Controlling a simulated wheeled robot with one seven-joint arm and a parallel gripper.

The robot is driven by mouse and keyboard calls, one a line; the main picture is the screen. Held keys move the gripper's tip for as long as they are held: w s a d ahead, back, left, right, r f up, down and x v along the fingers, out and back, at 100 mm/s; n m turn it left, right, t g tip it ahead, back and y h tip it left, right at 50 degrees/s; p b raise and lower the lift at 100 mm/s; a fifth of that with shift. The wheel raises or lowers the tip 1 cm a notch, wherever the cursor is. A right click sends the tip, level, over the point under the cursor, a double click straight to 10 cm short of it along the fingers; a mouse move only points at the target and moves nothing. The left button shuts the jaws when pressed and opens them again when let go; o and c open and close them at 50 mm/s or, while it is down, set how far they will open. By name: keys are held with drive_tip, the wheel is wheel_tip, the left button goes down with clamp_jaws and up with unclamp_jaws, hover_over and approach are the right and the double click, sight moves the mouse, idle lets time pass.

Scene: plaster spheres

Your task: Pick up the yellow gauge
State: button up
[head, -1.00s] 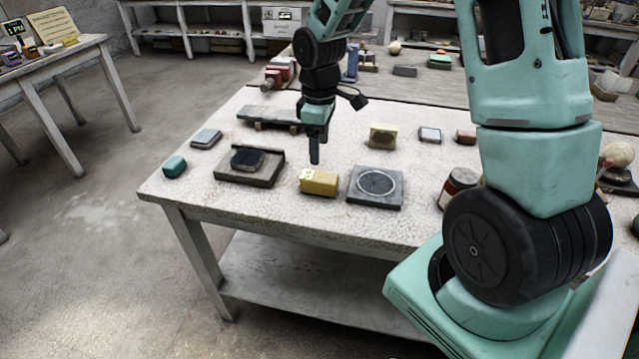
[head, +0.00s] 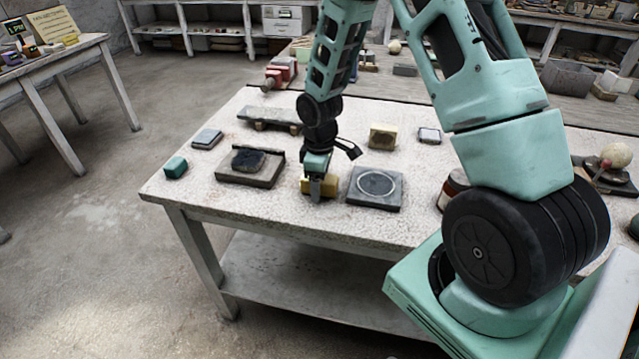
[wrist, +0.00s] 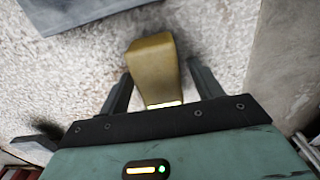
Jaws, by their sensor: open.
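The yellow gauge (head: 328,184) is a small block lying on the pale worktable, partly hidden by my gripper in the head view. My gripper (head: 316,192) is lowered over it, pointing down. In the wrist view the gauge (wrist: 155,68) lies between the two open fingers of my gripper (wrist: 157,88), with a visible gap on each side. A lit strip shows at its near end.
A grey slab with a ring mark (head: 375,188) lies just right of the gauge. A dark block on a brown tray (head: 236,178) lies to the left. A teal block (head: 175,167) sits near the left corner of the worktable (head: 215,208). A jar (head: 455,186) stands further right.

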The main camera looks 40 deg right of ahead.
drive_tip(key=shift+f, duration=0.25)
idle(0.5)
drive_tip(key=c, duration=1.2)
